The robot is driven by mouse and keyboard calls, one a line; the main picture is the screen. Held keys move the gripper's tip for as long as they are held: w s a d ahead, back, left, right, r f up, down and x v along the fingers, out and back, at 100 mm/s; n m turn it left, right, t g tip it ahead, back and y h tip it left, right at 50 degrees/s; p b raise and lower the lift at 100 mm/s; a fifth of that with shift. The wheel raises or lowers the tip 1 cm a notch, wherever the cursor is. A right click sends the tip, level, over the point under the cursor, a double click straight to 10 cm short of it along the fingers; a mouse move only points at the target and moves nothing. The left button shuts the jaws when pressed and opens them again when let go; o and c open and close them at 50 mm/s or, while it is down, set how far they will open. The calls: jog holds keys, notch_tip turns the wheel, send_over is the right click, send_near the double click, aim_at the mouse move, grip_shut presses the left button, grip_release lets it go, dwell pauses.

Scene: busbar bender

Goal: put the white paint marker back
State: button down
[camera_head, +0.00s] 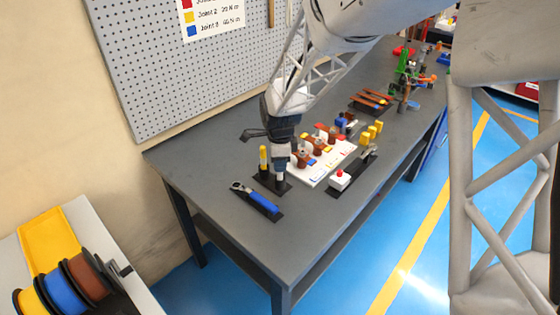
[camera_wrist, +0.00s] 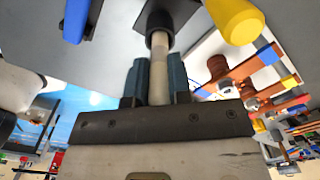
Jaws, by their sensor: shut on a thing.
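My gripper (camera_wrist: 157,82) is shut on the white paint marker (camera_wrist: 158,72), with one blue-grey finger on each side of its pale body. The marker points down, its dark lower end over the black marker holder (camera_head: 284,189). The dark end meets the holder area, but I cannot tell whether it is seated or just above. In the head view my gripper (camera_head: 280,154) is over the holder, with the white marker (camera_head: 280,176) showing below it. A yellow marker (camera_head: 263,157) stands upright just left, and it also shows in the wrist view (camera_wrist: 236,20).
A blue-handled tool (camera_head: 262,200) lies on a dark mat at the front left. A white board with copper busbar parts (camera_head: 309,176) is close on the right. A white box with a red button (camera_head: 339,179) stands beyond it. The table's left end (camera_head: 185,165) is bare.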

jog(key=shift+f, duration=0.2)
jog(key=c, duration=1.1)
grip_release()
jog(key=shift+o, duration=0.2)
jog(key=shift+r, duration=0.1)
notch_tip(320, 180, up, 13)
